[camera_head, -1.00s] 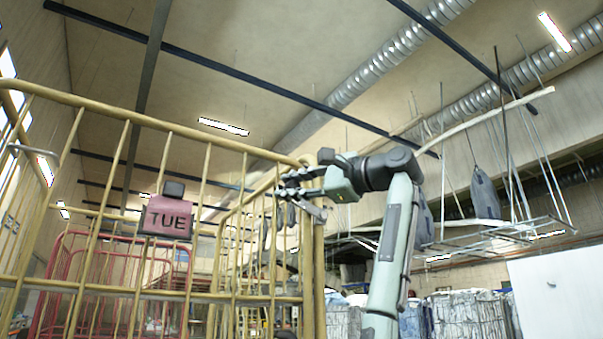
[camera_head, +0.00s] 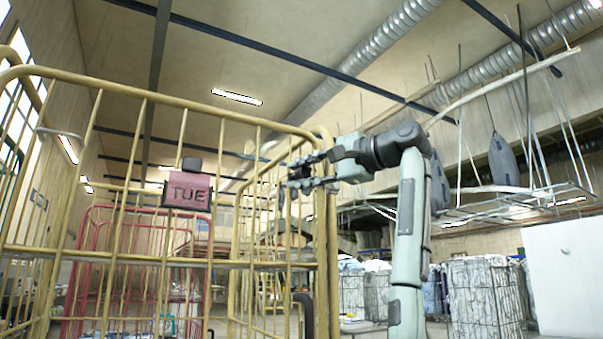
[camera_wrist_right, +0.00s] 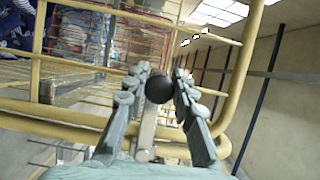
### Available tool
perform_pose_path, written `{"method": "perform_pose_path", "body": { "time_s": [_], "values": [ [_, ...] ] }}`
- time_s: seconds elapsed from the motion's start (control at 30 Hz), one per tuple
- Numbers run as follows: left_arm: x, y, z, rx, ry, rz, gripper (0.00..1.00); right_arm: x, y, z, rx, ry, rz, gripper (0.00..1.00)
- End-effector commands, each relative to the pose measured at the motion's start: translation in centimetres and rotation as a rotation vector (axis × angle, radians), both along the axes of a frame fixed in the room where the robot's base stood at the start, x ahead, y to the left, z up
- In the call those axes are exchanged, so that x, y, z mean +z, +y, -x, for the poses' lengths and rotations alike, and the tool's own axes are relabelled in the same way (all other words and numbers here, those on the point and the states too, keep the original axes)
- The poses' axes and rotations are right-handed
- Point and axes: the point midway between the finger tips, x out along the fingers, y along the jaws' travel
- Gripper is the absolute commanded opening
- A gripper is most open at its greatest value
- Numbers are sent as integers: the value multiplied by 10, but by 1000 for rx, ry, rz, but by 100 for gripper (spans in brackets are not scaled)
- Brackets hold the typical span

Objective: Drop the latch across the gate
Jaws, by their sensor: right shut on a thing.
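The yellow tube cage with its gate (camera_head: 175,102) fills the left of the head view. My right gripper (camera_head: 292,173) is at its upper right corner, fingers pointing left across the corner bars. In the right wrist view the gripper (camera_wrist_right: 157,84) has its fingers on either side of a dark round knob (camera_wrist_right: 158,91), shut on it. A pale metal bar, which looks like the latch (camera_wrist_right: 147,127), runs from below the knob between the fingers. In the head view the fingers and bars hide the latch. My left gripper is not in view.
A pink "TUE" sign (camera_head: 188,191) hangs on the yellow cage. A red cage (camera_head: 103,210) stands behind it. Wire cages of laundry (camera_head: 484,290) and a white panel (camera_head: 561,275) stand at right. Grey bags (camera_head: 503,160) hang from an overhead rail.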

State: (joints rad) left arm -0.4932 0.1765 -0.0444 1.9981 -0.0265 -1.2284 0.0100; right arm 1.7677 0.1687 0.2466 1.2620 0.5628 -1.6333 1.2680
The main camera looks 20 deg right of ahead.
Motion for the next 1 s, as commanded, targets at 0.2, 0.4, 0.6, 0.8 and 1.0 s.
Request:
{"method": "perform_pose_path", "body": {
  "time_s": [0.2, 0.4, 0.6, 0.8, 1.0],
  "values": [
    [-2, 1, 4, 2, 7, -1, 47, -3, 0, -1, 1, 8, 5, 31],
    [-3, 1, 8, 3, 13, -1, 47, -3, 0, -1, 1, 5, 3, 47],
    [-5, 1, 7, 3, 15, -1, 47, -2, 0, 0, 1, 4, 2, 47],
    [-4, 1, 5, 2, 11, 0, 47, -1, -9, 16, -1, 1, 2, 47],
    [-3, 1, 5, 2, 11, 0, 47, -1, -28, 54, -3, 0, 1, 47]
  ]
}}
